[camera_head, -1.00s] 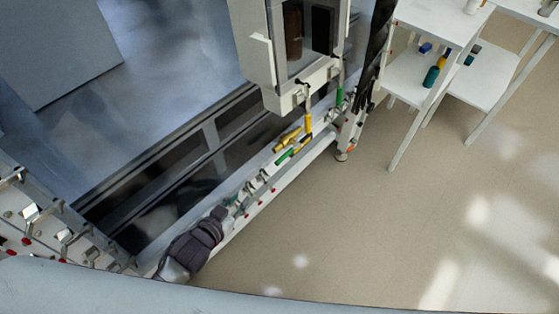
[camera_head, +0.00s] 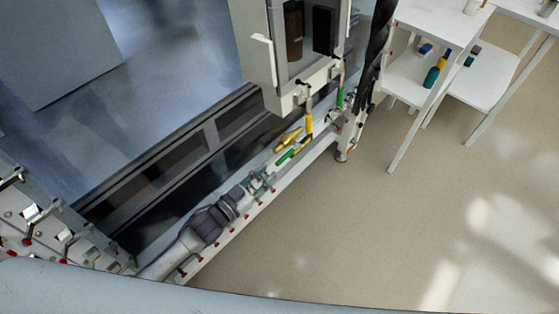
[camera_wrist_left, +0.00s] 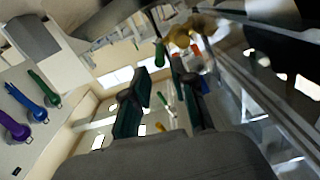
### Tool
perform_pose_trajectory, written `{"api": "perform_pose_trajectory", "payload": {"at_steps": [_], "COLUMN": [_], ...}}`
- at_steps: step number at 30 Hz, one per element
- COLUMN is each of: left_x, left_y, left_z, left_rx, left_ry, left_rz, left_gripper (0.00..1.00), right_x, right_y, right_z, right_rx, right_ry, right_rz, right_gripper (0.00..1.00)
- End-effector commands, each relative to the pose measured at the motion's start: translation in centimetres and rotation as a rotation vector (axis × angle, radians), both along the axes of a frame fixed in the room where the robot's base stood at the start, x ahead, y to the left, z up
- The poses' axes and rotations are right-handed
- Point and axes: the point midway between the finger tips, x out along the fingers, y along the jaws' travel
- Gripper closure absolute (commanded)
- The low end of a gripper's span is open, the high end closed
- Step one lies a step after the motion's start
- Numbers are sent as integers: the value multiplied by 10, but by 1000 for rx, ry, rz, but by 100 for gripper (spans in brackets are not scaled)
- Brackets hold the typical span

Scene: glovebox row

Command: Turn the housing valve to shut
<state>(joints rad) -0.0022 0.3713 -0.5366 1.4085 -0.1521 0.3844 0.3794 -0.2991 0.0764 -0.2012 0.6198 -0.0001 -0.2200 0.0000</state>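Several lever valves sit along the white rail under the cabinet; I cannot tell which is the housing valve. In the head view a brass-yellow valve (camera_head: 289,138) and a green handle (camera_head: 284,158) lie on the rail, with an upright yellow handle (camera_head: 309,124) and a green handle (camera_head: 340,97) beyond. My left gripper (camera_head: 264,181) is over the rail, just short of the lying green handle. In the left wrist view its two dark fingers (camera_wrist_left: 160,98) stand apart with nothing gripped. A green handle (camera_wrist_left: 159,53) and brass part (camera_wrist_left: 182,37) show past them. My right gripper is not seen.
The white cabinet (camera_head: 262,60) stands above the rail's far end. White tables (camera_head: 425,75) with small items stand at upper right. Open floor (camera_head: 390,230) lies right of the rail. Purple, blue and green handles (camera_wrist_left: 22,105) are on a panel left in the wrist view.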

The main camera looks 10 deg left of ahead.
Motion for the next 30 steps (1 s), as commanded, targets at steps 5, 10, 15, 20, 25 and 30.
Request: {"api": "perform_pose_trajectory", "payload": {"at_steps": [5, 10, 15, 20, 25, 30], "left_x": [29, 45, 51, 51, 51, 51], "left_y": [-21, -33, -37, -38, -37, -37], "left_z": [1, 0, 0, 0, 0, 0], "left_rx": [-1, 0, 1, 1, 1, 1], "left_ry": [0, 0, 1, 2, 1, 1], "left_rz": [1, 0, 0, 0, 0, 0], "left_gripper": [74, 74, 74, 74, 89, 100], "right_x": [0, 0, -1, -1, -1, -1], "right_y": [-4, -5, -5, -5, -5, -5], "right_z": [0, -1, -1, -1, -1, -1], "right_rx": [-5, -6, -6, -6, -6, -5], "right_ry": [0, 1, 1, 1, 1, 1], "right_rz": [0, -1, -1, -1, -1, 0], "right_gripper": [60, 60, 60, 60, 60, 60]}}
